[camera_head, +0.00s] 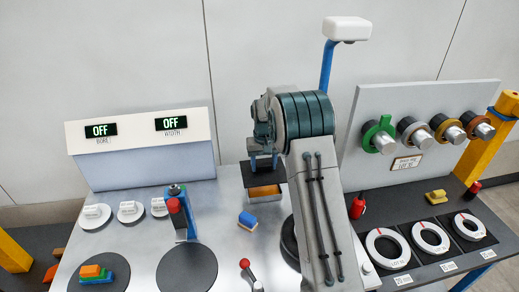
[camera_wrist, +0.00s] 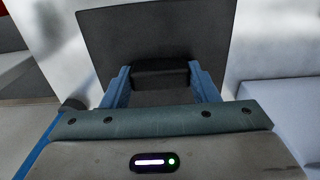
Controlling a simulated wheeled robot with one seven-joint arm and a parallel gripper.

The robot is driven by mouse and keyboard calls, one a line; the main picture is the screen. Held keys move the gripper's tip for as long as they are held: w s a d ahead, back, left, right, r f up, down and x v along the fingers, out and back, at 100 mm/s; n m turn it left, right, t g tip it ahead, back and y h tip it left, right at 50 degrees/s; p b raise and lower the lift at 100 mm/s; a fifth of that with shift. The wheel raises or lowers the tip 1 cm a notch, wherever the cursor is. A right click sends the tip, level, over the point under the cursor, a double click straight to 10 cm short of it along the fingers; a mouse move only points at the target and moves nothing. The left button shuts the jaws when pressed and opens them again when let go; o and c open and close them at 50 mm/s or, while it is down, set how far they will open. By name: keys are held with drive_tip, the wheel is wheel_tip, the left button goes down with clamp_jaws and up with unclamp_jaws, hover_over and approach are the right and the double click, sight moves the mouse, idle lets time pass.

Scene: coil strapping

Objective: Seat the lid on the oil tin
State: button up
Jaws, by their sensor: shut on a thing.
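A dark, flat, square lid (camera_head: 247,174) hangs from my gripper (camera_head: 263,163) in the head view. In the wrist view the dark lid (camera_wrist: 150,35) spreads out beyond the two blue fingers. My gripper (camera_wrist: 160,85) is shut on the lid's dark raised grip (camera_wrist: 160,70). An orange-brown box, which looks like the oil tin (camera_head: 265,194), stands directly below the lid in the head view. The lid hides most of the tin's top. I cannot tell whether the lid touches the rim or hovers over it.
A red-topped blue post (camera_head: 180,215) stands to the left, and a red-knobbed lever (camera_head: 246,266) in front. The panel with coils (camera_head: 420,120) rises at right. Some bare metal bench lies left of the tin.

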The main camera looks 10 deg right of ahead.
sight(263, 174)
drive_tip(key=shift+w, duration=0.4)
drive_tip(key=shift+r, duration=0.1)
drive_tip(key=shift+s, duration=0.1)
drive_tip(key=shift+s+f, duration=0.1)
drive_tip(key=shift+f, duration=0.15)
drive_tip(key=shift+f+b, duration=1.9)
drive_tip(key=shift+f, duration=0.75)
drive_tip(key=shift+f+b, duration=0.55)
drive_tip(key=shift+f, duration=0.25)
drive_tip(key=o, duration=1.1)
